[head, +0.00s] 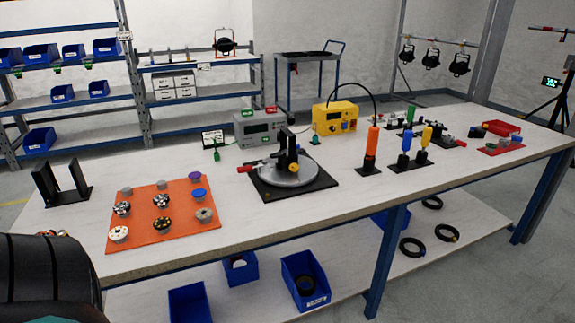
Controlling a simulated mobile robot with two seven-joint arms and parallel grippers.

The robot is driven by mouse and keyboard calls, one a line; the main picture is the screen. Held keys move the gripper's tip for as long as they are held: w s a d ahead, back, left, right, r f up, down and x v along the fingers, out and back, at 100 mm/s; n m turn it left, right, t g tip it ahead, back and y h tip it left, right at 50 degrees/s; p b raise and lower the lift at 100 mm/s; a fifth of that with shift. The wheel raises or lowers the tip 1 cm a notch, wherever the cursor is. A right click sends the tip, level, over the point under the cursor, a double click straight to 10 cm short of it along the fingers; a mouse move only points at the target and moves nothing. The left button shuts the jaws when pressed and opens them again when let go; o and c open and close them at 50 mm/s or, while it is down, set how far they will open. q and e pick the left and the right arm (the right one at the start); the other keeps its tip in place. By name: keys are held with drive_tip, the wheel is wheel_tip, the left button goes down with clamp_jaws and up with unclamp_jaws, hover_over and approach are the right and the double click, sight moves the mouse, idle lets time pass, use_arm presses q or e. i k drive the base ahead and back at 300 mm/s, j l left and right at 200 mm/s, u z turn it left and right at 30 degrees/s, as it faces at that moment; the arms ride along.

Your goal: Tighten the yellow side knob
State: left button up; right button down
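A small yellow knob (294,168) shows on the fixture in the middle of the table, at the lower right of its black upright. The fixture (285,178) has a round grey metal disc on a black square base, with a black upright and clamp over it. A red-ended part (246,168) sticks out at its left. From here I cannot tell how tight the yellow knob is. Neither gripper is in view. Only a dark, rounded part of my own body shows at the lower left.
An orange mat (150,240) with several round pieces lies left of the fixture, beside a black bracket (62,190). A grey instrument (259,126) and yellow box (334,118) stand behind. Orange (371,148) and blue-handled (404,150) tools stand right. The front table strip is clear.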

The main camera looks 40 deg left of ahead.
sight(293, 168)
drive_tip(key=i+u, duration=0.1)
drive_tip(key=u, duration=1.2)
drive_tip(key=i+l+u, duration=0.15)
drive_tip(key=l+u, duration=0.2)
drive_tip(key=u, duration=0.15)
drive_tip(key=l+u, duration=0.9)
drive_tip(key=l, duration=0.4)
drive_tip(key=i, duration=0.05)
